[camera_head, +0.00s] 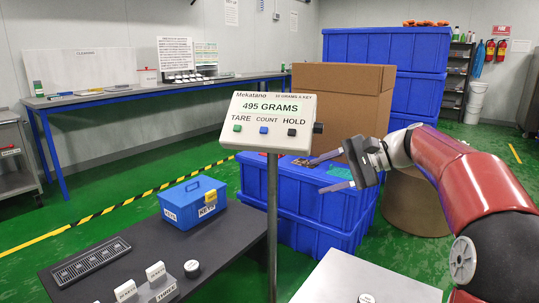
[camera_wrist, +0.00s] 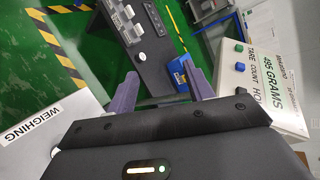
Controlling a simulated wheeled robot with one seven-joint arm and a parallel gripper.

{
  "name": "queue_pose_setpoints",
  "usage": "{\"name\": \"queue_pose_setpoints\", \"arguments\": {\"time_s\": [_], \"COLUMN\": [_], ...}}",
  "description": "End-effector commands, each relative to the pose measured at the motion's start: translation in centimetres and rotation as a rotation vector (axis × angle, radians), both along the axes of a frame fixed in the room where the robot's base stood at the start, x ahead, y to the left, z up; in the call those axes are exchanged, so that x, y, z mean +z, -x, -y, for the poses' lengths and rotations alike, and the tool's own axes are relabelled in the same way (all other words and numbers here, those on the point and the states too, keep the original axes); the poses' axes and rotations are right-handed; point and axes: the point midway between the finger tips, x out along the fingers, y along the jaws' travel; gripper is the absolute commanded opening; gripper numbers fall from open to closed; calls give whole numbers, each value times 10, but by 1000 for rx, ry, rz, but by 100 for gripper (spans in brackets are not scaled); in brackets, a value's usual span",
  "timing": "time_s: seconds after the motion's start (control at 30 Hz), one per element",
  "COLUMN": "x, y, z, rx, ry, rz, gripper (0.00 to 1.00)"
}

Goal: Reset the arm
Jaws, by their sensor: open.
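My gripper (camera_head: 330,172) is open and empty at the end of my red and black arm, in the air right of the scale display. In the wrist view its two fingers (camera_wrist: 163,90) stand apart with nothing between them but the dark table beyond. The scale display (camera_head: 268,122) stands on a post and reads 495 GRAMS, with TARE, COUNT and HOLD buttons. It also shows sideways at the right of the wrist view (camera_wrist: 255,85).
A dark table (camera_head: 225,235) holds a blue KEYS box (camera_head: 192,203) and labelled switches (camera_head: 155,272). A pale weighing surface (camera_head: 365,280) lies at the front. Blue crates (camera_head: 305,195) and a cardboard box (camera_head: 345,105) stand behind my gripper. Green floor is open at left.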

Motion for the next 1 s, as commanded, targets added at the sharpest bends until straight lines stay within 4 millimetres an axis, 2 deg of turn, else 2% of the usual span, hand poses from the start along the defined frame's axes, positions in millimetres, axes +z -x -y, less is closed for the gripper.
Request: {"name": "queue_pose_setpoints", "arguments": {"time_s": [0.03, 0.1, 0.23, 0.37, 0.5, 0.6, 0.7, 0.8, 1.0], "x": [-5, -17, -46, -76, -109, -131, -150, -162, -169], "y": [16, 40, 98, 159, 221, 256, 280, 293, 300], "z": [-14, -27, -39, -34, -15, 0, 12, 20, 25], "rx": [8, 16, 46, 94, 171, 231, 284, 323, 347], "ry": [71, 191, 451, 698, 938, 1076, 1174, 1234, 1270], "rz": [7, 24, 83, 169, 286, 371, 441, 489, 516], "gripper": [52, 52, 52, 52, 52, 52, 52, 52, 52]}}
